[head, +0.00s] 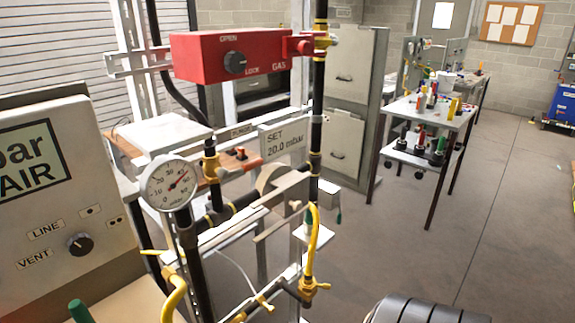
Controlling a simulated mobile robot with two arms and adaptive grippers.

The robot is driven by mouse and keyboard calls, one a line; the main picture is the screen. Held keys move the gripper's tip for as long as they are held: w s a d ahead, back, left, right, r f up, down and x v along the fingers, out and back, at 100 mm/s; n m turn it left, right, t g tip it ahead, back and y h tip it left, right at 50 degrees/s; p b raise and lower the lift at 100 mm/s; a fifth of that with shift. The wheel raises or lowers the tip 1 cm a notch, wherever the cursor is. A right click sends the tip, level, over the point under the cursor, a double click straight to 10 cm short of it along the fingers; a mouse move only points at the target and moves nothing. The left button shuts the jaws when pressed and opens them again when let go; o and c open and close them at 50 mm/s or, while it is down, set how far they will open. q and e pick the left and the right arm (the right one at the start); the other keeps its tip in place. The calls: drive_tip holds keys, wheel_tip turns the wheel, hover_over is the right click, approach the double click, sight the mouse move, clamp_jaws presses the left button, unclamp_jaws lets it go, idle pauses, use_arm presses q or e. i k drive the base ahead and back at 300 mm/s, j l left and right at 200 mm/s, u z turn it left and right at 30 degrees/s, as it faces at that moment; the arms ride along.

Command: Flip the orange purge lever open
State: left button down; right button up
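The orange purge lever (240,169) sticks out to the right from a brass valve (211,165) on a short black vertical pipe. It lies nearly level, across the line of that pipe. A small dark-lettered tag (241,130) hangs just above it; I cannot read it surely. A round pressure gauge (169,184) stands just left of the valve.
A red gas box (230,57) with a black knob hangs above. A tall black pipe (317,120) and a "SET 20.0 mbar" sign (284,141) stand right of the lever. A grey panel (50,190) stands left. Open floor (450,240) lies right.

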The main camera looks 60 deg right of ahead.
sight(223, 174)
drive_tip(key=z, duration=1.5)
